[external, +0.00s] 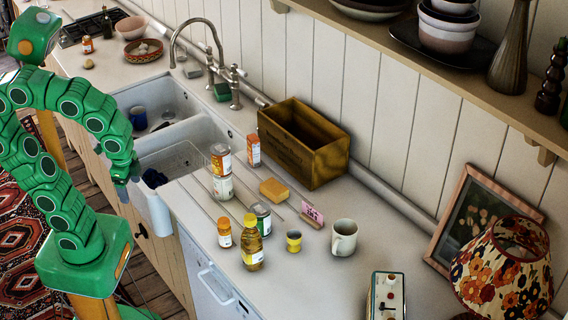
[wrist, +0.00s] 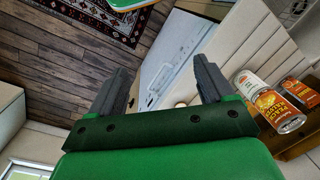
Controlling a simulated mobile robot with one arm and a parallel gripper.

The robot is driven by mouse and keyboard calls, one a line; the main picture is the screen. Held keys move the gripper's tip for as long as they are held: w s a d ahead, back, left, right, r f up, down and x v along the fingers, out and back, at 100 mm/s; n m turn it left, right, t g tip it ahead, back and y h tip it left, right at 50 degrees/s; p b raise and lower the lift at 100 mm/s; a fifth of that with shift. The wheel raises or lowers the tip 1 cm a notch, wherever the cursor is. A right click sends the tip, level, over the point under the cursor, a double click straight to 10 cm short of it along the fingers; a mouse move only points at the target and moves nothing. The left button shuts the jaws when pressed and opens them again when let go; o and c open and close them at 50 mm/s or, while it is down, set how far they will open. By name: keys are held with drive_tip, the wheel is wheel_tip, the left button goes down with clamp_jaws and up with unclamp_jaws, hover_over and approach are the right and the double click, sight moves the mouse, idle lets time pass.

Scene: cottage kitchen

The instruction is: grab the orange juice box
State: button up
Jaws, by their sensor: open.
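A small upright orange-and-white carton (external: 253,150), which looks like the orange juice box, stands on the counter left of the wooden crate and behind the stacked cans. An orange item (wrist: 298,92) at the right edge of the wrist view may be the same carton; it is partly hidden by a can. My gripper (external: 128,184) is at the front edge of the sink, left of the carton and well apart from it. In the wrist view its two fingers (wrist: 160,68) are spread with nothing between them.
A peach can (external: 220,160) stands on another can (external: 222,187) just front-left of the carton. The wooden crate (external: 300,155), a yellow sponge (external: 274,190), an oil bottle (external: 252,245) and a mug (external: 344,238) stand nearby. The sink (external: 165,150) lies to the left.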

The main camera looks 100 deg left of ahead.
drive_tip(key=w+a+r+m+t+y, duration=0.25)
drive_tip(key=w+a, duration=0.25)
drive_tip(key=a, duration=0.4)
drive_tip(key=w+a+r+m+t+y, duration=0.1)
drive_tip(key=w+a+m+y, duration=0.25)
drive_tip(key=w+a, duration=0.4)
drive_tip(key=w+a+r+m+t+y, duration=0.2)
drive_tip(key=w+a+m, duration=0.15)
drive_tip(key=a, duration=0.75)
drive_tip(key=m+t+h, duration=0.1)
drive_tip(key=m+t, duration=0.5)
drive_tip(key=m, duration=1.3)
hover_over(249, 146)
drive_tip(key=s+d, duration=0.2)
drive_tip(key=s, duration=0.1)
wheel_tip(249, 146, down, 5)
wheel_tip(249, 146, down, 14)
drive_tip(key=shift+s+a+r, duration=0.1)
drive_tip(key=shift+r, duration=0.1)
drive_tip(key=shift+w+a+f, duration=0.2)
drive_tip(key=shift+w+a, duration=0.15)
drive_tip(key=shift+a, duration=0.2)
drive_tip(key=shift+w+a+f, duration=0.15)
drive_tip(key=shift+w+f, duration=0.1)
drive_tip(key=shift+w, duration=0.15)
drive_tip(key=shift+w+f+h, duration=0.1)
drive_tip(key=shift+w+h, duration=0.15)
drive_tip(key=shift+h, duration=0.05)
